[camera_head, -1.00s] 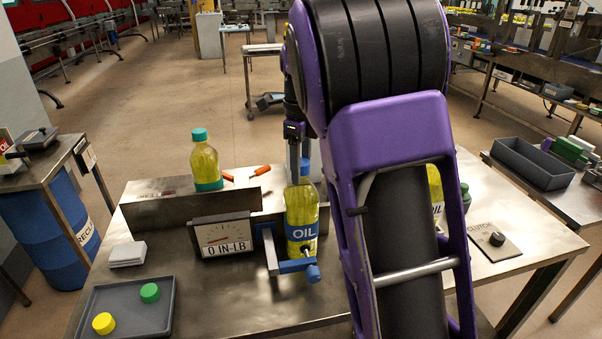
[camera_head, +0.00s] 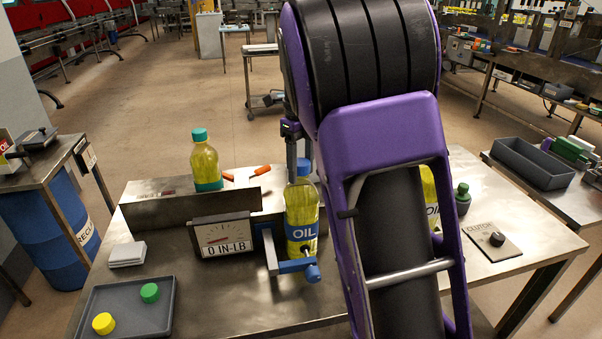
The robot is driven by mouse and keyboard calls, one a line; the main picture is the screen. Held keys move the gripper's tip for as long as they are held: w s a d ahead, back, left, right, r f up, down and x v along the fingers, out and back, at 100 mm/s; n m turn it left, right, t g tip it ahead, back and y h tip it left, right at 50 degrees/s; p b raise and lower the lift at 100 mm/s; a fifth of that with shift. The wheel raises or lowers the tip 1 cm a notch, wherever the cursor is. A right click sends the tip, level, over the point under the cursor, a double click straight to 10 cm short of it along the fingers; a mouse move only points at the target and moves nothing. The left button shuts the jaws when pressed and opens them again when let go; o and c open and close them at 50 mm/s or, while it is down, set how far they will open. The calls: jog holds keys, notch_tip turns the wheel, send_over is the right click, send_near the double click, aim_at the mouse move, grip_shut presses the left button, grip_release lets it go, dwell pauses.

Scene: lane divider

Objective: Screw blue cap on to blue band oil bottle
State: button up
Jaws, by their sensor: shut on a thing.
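The blue band oil bottle (camera_head: 300,212) holds yellow oil and stands upright in a blue-handled clamp (camera_head: 290,265) at the middle of the steel bench. The blue cap (camera_head: 304,167) is at the top of its neck. My gripper (camera_head: 301,158) comes down from above and is shut on the blue cap. My purple arm hides much of the gripper. I cannot tell from here whether the cap's thread is engaged. The torque gauge (camera_head: 223,236) left of the bottle reads 0 IN-LB.
A grey tray (camera_head: 128,312) holds a yellow and a green cap. Another oil bottle (camera_head: 429,190) is partly behind my arm. A clutch dial (camera_head: 497,239) is at right.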

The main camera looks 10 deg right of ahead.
jog(key=shift+m, duration=0.9)
jog(key=shift+m, duration=0.8)
jog(key=shift+m, duration=0.9)
jog(key=shift+f+m, duration=0.1)
jog(key=shift+m, duration=0.7)
